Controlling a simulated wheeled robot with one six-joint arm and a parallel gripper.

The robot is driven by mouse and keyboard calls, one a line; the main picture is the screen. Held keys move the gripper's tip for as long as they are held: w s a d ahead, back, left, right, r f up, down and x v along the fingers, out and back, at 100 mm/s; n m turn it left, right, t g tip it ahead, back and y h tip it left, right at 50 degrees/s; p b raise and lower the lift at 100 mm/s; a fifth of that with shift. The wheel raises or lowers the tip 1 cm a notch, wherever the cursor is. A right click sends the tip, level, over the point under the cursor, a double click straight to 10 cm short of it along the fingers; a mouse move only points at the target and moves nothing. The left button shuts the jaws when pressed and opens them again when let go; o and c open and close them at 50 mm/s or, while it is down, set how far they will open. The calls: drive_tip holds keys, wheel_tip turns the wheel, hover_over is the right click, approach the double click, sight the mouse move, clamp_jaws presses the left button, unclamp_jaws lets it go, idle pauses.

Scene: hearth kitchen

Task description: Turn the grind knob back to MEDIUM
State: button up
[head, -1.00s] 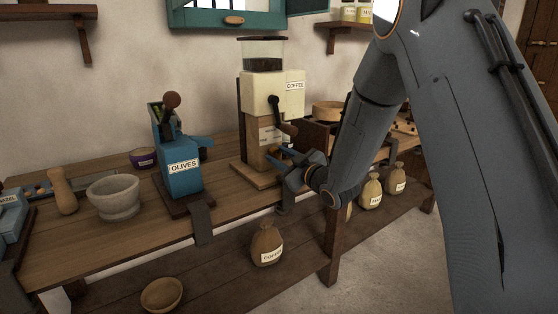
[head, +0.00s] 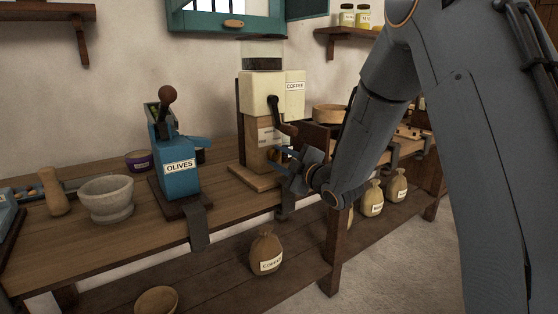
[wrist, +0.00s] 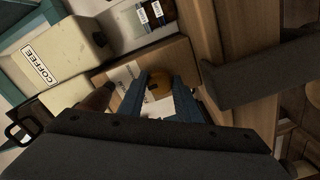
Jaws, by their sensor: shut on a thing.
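The cream coffee grinder (head: 254,92) stands on the bench, with a COFFEE label and a dark side crank (head: 274,105). In the head view a small round brass knob (head: 274,156) shows low on its wooden front. My gripper (head: 281,156) is at this knob, its blue fingers pointing left into the grinder's front. In the wrist view the knob (wrist: 158,84) lies between the two finger ends, and my gripper (wrist: 160,92) is shut on it. A pale label (wrist: 124,76) sits beside the knob. I cannot read its marks or the knob's setting.
A blue OLIVES press (head: 178,165) and a stone mortar (head: 107,200) stand to the left on the bench (head: 120,240). Several labelled sacks (head: 266,253) sit on the lower shelf.

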idle(0.4)
drive_tip(key=o, duration=1)
drive_tip(key=shift+o, duration=0.2)
drive_tip(key=v, duration=0.7)
drive_tip(key=shift+s+d, duration=0.25)
drive_tip(key=shift+s, duration=0.1)
